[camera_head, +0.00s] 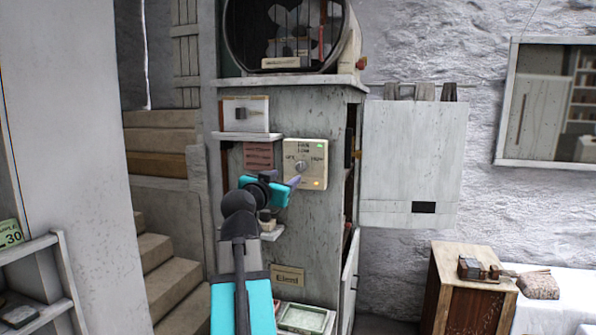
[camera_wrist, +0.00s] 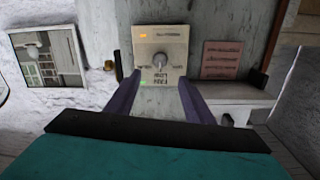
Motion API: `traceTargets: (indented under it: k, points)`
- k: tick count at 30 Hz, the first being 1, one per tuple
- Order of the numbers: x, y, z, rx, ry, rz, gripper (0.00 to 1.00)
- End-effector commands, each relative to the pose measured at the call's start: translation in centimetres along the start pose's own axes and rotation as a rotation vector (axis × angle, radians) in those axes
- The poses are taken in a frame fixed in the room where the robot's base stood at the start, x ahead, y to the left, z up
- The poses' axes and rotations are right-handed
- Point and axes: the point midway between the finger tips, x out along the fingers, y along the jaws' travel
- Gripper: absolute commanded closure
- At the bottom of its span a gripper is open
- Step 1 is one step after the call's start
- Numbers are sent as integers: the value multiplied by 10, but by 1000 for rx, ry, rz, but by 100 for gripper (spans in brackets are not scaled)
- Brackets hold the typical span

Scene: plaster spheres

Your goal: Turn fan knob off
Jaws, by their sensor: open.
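The fan knob (camera_head: 301,166) is a small grey knob on a cream panel (camera_head: 319,150) on the front of a weathered cabinet. In the wrist view the knob (camera_wrist: 160,62) shows upside down at the middle of the panel (camera_wrist: 174,38), with one orange and one green light lit. My gripper (camera_head: 294,184) is just in front of the panel's lower left. In the wrist view its two purple fingers (camera_wrist: 160,84) are apart, with the knob beyond and between their tips. Nothing is held, and I see no contact. The fan (camera_head: 289,30) is in a round housing above.
A small shelf (camera_head: 247,136) with a switch plate (camera_head: 246,113) is left of the panel. A reddish notice (camera_head: 259,156) hangs below it. A wooden cabinet (camera_head: 465,290) stands at lower right.

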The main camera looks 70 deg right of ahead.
Motion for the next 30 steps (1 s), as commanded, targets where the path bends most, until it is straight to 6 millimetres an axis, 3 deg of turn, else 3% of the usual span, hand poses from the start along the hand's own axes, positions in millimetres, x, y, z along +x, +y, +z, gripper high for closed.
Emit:
traceTargets:
  k: [8,30]
  points:
    - [22,0,-2,0,-1,2,52]
    - [118,-1,-2,-1,-2,1,52]
